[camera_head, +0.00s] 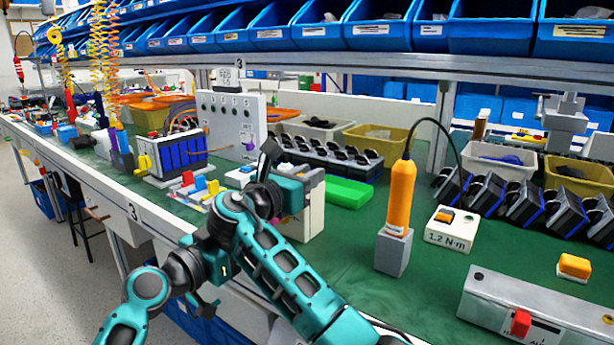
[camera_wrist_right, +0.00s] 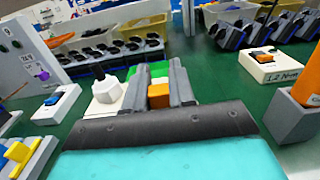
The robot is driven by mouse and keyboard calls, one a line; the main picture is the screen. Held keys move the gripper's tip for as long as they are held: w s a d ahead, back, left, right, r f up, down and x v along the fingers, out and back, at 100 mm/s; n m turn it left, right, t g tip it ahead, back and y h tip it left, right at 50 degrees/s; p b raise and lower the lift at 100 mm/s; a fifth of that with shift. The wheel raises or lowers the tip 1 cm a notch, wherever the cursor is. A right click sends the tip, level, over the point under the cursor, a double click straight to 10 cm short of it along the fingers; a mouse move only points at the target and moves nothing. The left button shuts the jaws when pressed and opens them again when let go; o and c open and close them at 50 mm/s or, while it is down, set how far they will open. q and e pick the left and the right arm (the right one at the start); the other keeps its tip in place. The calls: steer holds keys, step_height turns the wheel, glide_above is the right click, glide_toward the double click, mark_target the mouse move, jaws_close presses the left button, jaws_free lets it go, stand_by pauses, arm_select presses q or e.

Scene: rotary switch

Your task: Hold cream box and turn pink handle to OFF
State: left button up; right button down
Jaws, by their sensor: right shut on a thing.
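The cream box (camera_head: 313,218) stands upright on the green bench top, just below and behind my right gripper (camera_head: 290,182). In the right wrist view, the cream box (camera_wrist_right: 108,92) has a black knob on top and is partly covered by my fingers. My right gripper (camera_wrist_right: 160,92) is shut at the top of the box, with an orange block (camera_wrist_right: 160,96) showing between its fingers. The pink handle cannot be made out clearly; my gripper and arm cover much of the box's front.
An orange tool (camera_head: 400,200) stands in a grey holder right of the box, near a 1.2 N·m unit (camera_head: 451,229). A green tray (camera_head: 348,192) lies behind the box. Coloured blocks and a grey panel (camera_head: 230,122) are left. The bench is clear between box and tool.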

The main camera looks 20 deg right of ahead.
steer(key=c, duration=0.9)
jaws_free()
steer(key=shift+o, duration=0.2)
steer(key=shift+a, duration=0.1)
steer(key=v, duration=1.2)
